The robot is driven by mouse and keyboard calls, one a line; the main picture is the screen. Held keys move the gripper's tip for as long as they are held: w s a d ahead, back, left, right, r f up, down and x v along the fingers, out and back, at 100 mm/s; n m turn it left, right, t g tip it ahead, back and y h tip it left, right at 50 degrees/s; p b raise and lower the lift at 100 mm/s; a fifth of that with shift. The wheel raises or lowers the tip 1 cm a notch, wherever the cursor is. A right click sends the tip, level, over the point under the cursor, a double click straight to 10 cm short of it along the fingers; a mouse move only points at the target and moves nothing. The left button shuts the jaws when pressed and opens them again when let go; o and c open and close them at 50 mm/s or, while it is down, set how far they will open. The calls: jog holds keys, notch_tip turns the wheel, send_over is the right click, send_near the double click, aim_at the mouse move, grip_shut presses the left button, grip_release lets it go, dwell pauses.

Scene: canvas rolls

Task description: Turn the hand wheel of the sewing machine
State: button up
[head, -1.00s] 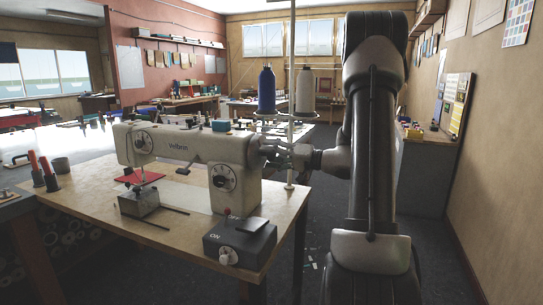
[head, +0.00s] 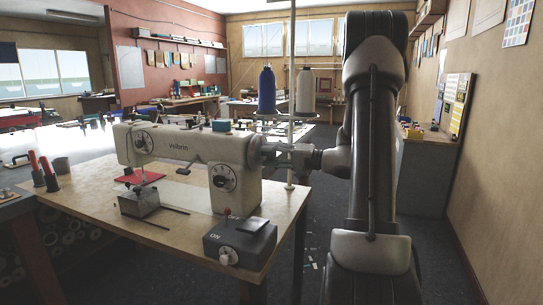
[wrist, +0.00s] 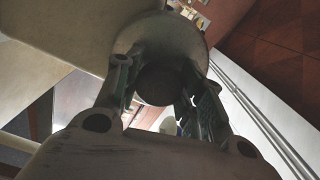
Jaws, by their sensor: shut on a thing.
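The cream sewing machine (head: 190,155) stands on the wooden table (head: 185,222). Its hand wheel is at the right end of the machine and is mostly hidden by my gripper in the head view. In the wrist view the round hand wheel (wrist: 160,32) fills the top middle. My gripper (head: 268,152) reaches in from the right at the wheel. In the wrist view my gripper (wrist: 165,98) has one finger on each side of the wheel's dark round middle part and is shut on it.
A switch box (head: 240,240) marked ON sits at the table's front right corner. A thread stand pole (head: 292,100) with a blue cone (head: 267,90) and a pale cone (head: 305,92) rises close behind my gripper. Red-handled tools (head: 45,168) stand at the left.

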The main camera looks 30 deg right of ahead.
jog(key=m, duration=1.3)
jog(key=shift+m, duration=0.3)
jog(key=m, duration=1.2)
jog(key=shift+m, duration=0.4)
jog(key=o, duration=1)
jog(key=shift+o, duration=0.2)
jog(key=shift+d, duration=0.1)
